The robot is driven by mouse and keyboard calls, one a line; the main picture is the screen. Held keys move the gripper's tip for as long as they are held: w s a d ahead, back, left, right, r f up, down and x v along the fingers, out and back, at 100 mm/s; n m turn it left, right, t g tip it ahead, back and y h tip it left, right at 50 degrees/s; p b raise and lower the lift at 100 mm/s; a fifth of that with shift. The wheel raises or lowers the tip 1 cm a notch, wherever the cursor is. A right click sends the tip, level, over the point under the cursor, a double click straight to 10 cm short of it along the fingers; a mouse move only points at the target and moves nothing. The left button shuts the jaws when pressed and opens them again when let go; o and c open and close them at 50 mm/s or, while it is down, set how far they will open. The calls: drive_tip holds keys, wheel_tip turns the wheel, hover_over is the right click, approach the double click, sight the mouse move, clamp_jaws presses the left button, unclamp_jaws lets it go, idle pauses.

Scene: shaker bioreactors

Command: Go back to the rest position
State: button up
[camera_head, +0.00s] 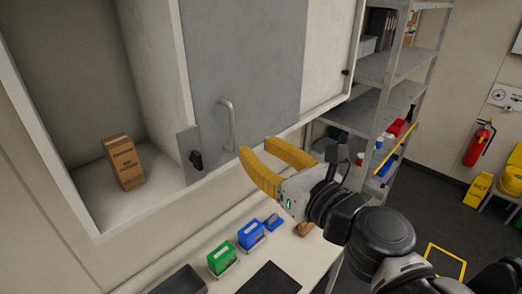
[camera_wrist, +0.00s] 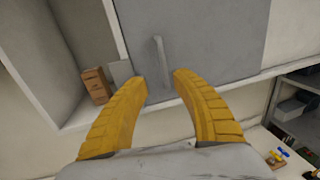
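My gripper (camera_head: 256,162) has two yellow ribbed fingers, spread apart with nothing between them. In the head view it is in front of the lower edge of a wall cabinet. In the wrist view the gripper (camera_wrist: 160,82) is open toward the grey sliding door (camera_wrist: 210,35), with the door's vertical handle (camera_wrist: 158,60) beyond and between the fingertips. In the head view the handle (camera_head: 228,122) is up and left of the fingertips, apart from them as far as I can tell.
A brown box (camera_head: 124,162) stands in the cabinet's open left part. Below, a bench holds a green box (camera_head: 222,258), a blue box (camera_head: 251,234) and a dark tray (camera_head: 181,281). A shelving rack (camera_head: 385,68) and a fire extinguisher (camera_head: 478,145) are at right.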

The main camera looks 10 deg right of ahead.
drive_tip(key=shift+s+d, duration=0.1)
drive_tip(key=shift+s, duration=0.15)
drive_tip(key=s+f+n+g+h+b, duration=0.25)
drive_tip(key=f+n+g+b, duration=0.35)
drive_tip(key=f+n+b, duration=2.1)
drive_tip(key=s+d+f+n+g+h+b, duration=0.1)
drive_tip(key=d+f+b, duration=0.3)
drive_tip(key=f, duration=0.9)
drive_tip(key=s+d+f+n+g+h+b, duration=0.2)
drive_tip(key=s+d+f+n+h+b, duration=0.1)
drive_tip(key=f, duration=1.1)
drive_tip(key=s+d+h+b, duration=0.1)
drive_tip(key=d+b, duration=0.1)
drive_tip(key=d, duration=0.1)
drive_tip(key=shift+d, duration=0.35)
drive_tip(key=shift+o, duration=0.2)
